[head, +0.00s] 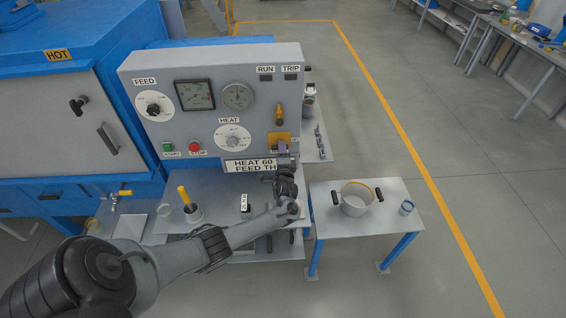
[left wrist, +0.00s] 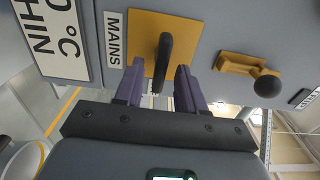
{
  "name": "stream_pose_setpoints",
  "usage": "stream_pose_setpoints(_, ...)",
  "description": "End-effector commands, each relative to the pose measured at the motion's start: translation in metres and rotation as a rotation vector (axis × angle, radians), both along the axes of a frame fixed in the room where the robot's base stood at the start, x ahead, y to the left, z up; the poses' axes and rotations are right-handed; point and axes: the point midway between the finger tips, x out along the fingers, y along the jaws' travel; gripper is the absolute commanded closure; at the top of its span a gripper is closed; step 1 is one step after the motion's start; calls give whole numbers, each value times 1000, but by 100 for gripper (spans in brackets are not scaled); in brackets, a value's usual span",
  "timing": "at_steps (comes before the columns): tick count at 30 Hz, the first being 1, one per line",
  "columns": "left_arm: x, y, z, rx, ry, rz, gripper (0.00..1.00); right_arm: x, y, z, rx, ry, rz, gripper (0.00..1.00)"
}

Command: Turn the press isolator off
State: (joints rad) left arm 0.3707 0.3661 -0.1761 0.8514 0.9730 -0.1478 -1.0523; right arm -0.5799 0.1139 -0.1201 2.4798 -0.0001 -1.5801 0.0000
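The isolator, a black handle on a yellow plate (head: 287,135), is at the lower right of the grey control panel (head: 215,65) in the head view, largely covered by my gripper. In the left wrist view its black handle (left wrist: 164,58) stands on the yellow plate (left wrist: 143,45) beside a MAINS label (left wrist: 114,38). My left gripper (head: 282,148) is at the handle. In the left wrist view its purple fingertips (left wrist: 158,82) are apart, one on each side of the handle's near end, with visible gaps. My right gripper is not in view.
A yellow lever with a dark ball knob (left wrist: 265,84) is close beside the isolator; it also shows in the head view (head: 279,114). The HEAT/FEED sign (head: 250,165) is just below left. A side table with a pot (head: 356,200) stands right; open floor lies beyond.

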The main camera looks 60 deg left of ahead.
Motion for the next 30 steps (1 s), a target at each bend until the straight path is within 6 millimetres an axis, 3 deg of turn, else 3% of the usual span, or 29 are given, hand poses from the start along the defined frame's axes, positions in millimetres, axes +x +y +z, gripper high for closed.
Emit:
stream_pose_setpoints(9, -28, -49, 0, -2, 0, -2, 61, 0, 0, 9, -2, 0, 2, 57)
stream_pose_setpoints(15, -39, -68, -1, -1, 2, -1, 61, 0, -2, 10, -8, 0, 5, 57)
stream_pose_setpoints(30, -43, -75, 0, 0, 1, 0, 61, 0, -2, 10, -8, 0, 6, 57)
